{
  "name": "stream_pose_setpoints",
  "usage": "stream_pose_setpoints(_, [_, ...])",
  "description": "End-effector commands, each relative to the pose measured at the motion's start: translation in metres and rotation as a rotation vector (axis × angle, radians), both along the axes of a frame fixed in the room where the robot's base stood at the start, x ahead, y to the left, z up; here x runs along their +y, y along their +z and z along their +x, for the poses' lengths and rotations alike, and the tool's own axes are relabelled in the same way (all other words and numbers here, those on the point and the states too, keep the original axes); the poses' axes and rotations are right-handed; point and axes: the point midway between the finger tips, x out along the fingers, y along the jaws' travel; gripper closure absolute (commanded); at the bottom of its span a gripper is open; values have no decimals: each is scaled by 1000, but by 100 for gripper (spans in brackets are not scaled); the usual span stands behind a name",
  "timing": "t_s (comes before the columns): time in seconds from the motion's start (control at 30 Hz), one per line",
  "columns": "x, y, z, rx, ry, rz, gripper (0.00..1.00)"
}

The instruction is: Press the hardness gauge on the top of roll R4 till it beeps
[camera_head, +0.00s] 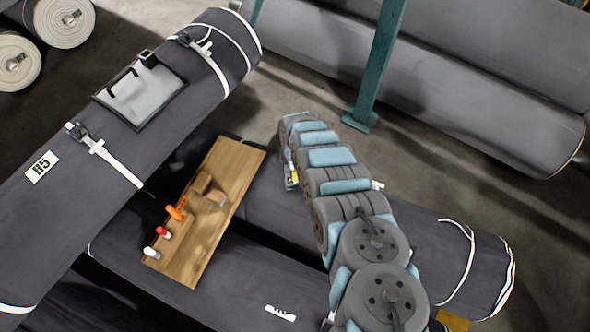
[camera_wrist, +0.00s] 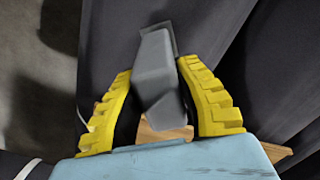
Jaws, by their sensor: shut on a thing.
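My gripper (camera_wrist: 160,75) has two yellow ribbed fingers, shut on a dark grey angular thing, likely the hardness gauge (camera_wrist: 158,72). The gauge stands between the fingers over dark roll cloth, and I cannot tell whether it touches it. In the head view my gripper (camera_head: 291,178) is mostly hidden behind my arm, above the dark roll under the wooden board. One dark roll (camera_head: 40,235) carries a label reading R5. Another roll (camera_head: 445,245) lies beneath my arm; a label at the bottom (camera_head: 280,313) is too tilted to read clearly. No R4 label is legible.
A wooden board (camera_head: 240,165) lies on the rolls with a wooden block and orange, red and white-capped markers. A grey plate with a handle (camera_head: 140,95) lies on R5, between strap buckles. A teal post (camera_head: 375,70) stands on the floor behind. More grey rolls (camera_head: 480,90) lie behind.

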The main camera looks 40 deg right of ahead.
Motion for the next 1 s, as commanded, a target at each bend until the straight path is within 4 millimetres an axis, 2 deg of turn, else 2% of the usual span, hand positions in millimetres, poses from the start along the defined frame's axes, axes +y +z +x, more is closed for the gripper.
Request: stream_pose_setpoints(1.0, [-1, -7, 0, -1, 0, -1, 99])
